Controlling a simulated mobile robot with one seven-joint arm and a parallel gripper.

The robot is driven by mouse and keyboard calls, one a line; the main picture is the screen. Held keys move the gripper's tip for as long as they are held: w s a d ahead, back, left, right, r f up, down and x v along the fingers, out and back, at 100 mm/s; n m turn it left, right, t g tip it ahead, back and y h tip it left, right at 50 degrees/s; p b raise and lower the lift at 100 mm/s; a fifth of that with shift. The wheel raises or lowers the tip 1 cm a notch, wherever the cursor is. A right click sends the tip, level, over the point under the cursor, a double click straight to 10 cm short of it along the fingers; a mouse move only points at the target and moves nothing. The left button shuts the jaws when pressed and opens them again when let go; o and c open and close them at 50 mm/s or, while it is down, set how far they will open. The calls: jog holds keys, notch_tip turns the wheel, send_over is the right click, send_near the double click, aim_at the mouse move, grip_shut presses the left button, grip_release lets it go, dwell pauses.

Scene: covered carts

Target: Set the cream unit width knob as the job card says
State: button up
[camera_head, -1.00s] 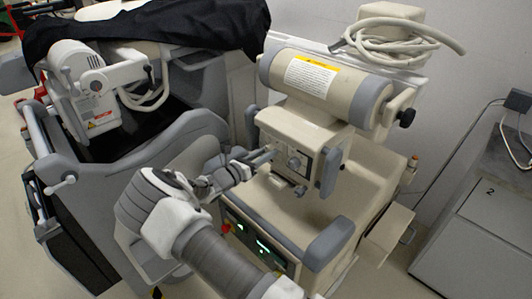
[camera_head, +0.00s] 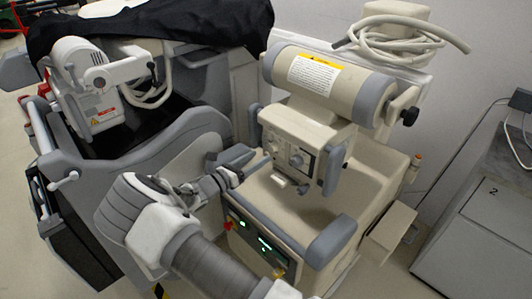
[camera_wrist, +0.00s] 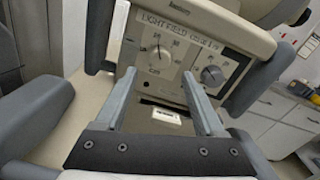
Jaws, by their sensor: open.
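The cream unit (camera_head: 318,130) stands at the centre right in the head view, its control box facing my gripper (camera_head: 260,154). The wrist view shows a panel printed "LIGHT FIELD" with two knobs. The left one is a pale knob (camera_wrist: 160,54) with a numbered scale and "Cm" below. Which is the width knob I cannot tell. My gripper (camera_wrist: 159,75) is open and empty. Its fingertips appear on either side of the pale knob, seemingly short of it. No readable job card shows.
A small white label (camera_wrist: 167,117) lies below the panel. A grey side handle (camera_head: 333,170) flanks the control box. A grey cart (camera_head: 185,150) under a black cover (camera_head: 150,28) stands left. A grey cabinet (camera_head: 480,225) stands right.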

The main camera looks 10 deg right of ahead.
jog(key=v, duration=1.1)
jog(key=shift+s+a, duration=0.2)
jog(key=shift+a, duration=0.05)
jog(key=s+d+r+m+g+y, duration=0.7)
jog(key=s+d+r+m+g, duration=0.2)
jog(key=s+d+r+m, duration=0.4)
jog(key=s+r+m+t+y, duration=0.2)
jog(key=s+r+m+y, duration=0.2)
jog(key=s+m, duration=0.3)
jog(key=s+d+r+m+t+y+p, duration=0.1)
jog(key=s+r+m+t+y, duration=0.1)
jog(key=s+r+m+y, duration=0.2)
jog(key=s+r+m, duration=0.3)
jog(key=s, duration=0.3)
jog(key=shift+d+r+m+t, duration=0.2)
jog(key=shift+r+m+t, duration=0.1)
jog(key=shift+m, duration=0.1)
